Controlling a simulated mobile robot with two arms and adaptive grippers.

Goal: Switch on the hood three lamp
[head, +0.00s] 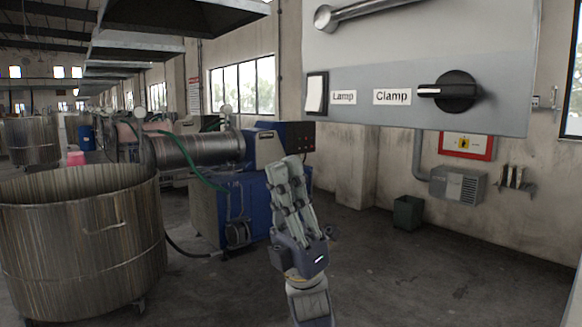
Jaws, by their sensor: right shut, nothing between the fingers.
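A grey control panel (400,118) hangs large at the upper right. Near its lower left corner is a white rocker switch (316,94) in a dark frame, with a "Lamp" label (344,97) to its right. I cannot tell whether the switch is on or off, and no lamp shows. My right gripper (291,162) points up, shut and empty, below and a little left of the switch in the picture, apart from it. My left gripper is not in view.
A black knob (448,92) stands right of a "Clamp" label (392,97) on the same panel. A large metal vat (85,250) stands at the left. A blue mill machine (215,210) stands behind my right arm. The floor at right is mostly clear.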

